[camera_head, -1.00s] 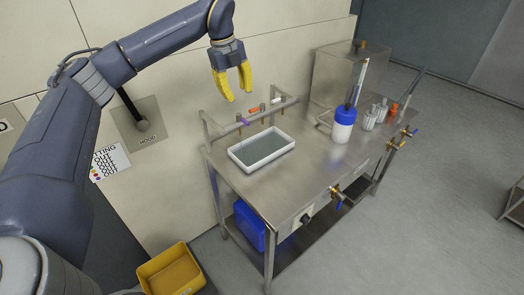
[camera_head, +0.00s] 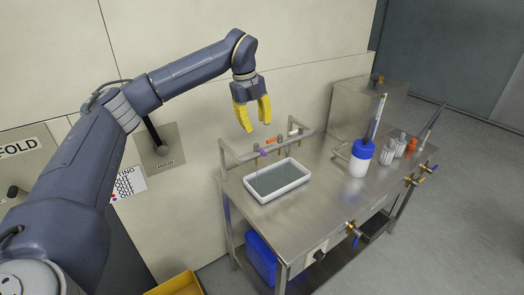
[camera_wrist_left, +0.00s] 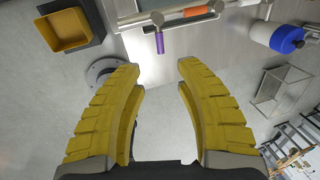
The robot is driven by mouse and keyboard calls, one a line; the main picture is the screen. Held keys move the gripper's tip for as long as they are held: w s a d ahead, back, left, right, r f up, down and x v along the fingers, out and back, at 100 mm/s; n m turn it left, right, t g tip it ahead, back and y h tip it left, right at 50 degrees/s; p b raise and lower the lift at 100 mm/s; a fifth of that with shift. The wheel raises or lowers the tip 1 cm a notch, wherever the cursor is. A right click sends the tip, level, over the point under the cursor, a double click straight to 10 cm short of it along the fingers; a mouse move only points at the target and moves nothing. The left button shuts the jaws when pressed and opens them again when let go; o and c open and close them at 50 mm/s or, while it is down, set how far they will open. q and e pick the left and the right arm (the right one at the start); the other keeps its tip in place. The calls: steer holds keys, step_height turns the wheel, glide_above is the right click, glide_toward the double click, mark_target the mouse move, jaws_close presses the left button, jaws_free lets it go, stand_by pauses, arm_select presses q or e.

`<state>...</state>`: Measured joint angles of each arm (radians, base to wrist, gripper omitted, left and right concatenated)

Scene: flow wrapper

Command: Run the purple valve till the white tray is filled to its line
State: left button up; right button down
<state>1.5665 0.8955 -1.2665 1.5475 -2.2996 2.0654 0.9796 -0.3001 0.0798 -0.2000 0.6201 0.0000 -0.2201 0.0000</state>
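The purple valve (camera_head: 262,153) is a short purple handle on the metal pipe rail behind the tray, at the left end of the row. It also shows in the wrist view (camera_wrist_left: 160,43), just beyond and between my fingertips. The white tray (camera_head: 272,198) sits on the steel table below the rail, with a flat grey surface inside; its fill line is too small to make out. My left gripper (camera_head: 258,126) has yellow fingers and hangs above the rail. It is open and empty, apart from the handle. My right gripper is not in view.
An orange valve (camera_head: 270,140) and a white valve (camera_head: 292,133) sit farther along the rail. A blue-and-white bottle (camera_head: 360,158) stands right of the tray on the table. A metal box (camera_head: 366,105) is at the back. A yellow bin (camera_head: 178,286) is on the floor.

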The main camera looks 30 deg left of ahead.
mark_target(262, 151)
arm_select(q)
steer(key=f, duration=0.3)
steer(key=w+f, duration=0.1)
steer(key=f, duration=0.3)
steer(key=w+d+f, duration=0.1)
steer(key=f, duration=0.3)
steer(key=shift+d+f, duration=0.1)
steer(key=shift+f, duration=0.1)
jaws_close()
steer(key=shift+s, duration=0.1)
